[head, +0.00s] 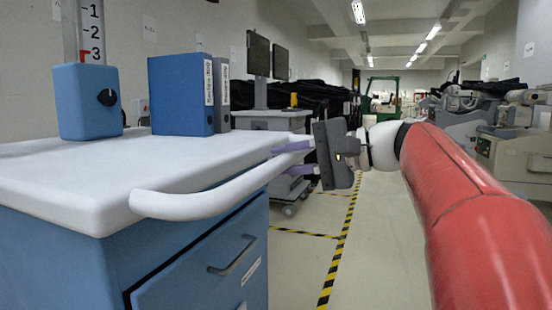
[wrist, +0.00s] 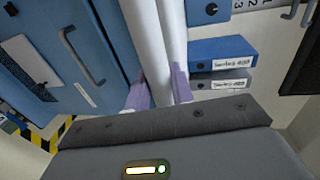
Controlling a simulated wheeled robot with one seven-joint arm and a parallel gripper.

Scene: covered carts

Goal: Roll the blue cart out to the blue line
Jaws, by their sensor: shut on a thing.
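The blue cart (head: 100,190) has a white top, blue drawer fronts and a white bar handle (head: 205,200) along its near right edge. It fills the left of the head view, and its drawer front (wrist: 100,25) shows in the wrist view. My gripper (head: 292,158) is at the handle's far end, its purple fingers shut on the bar. In the wrist view the fingers (wrist: 160,92) lie on either side of the white handle (wrist: 148,40). I see no blue line in either view.
On the cart stand a blue binder (head: 182,95), a grey binder (head: 222,95) and a blue box with a knob (head: 88,102). Another cart with monitors (head: 268,122) stands behind. Yellow-black tape (head: 338,250) marks the floor; the aisle beyond looks clear. Machinery (head: 470,115) lines the right.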

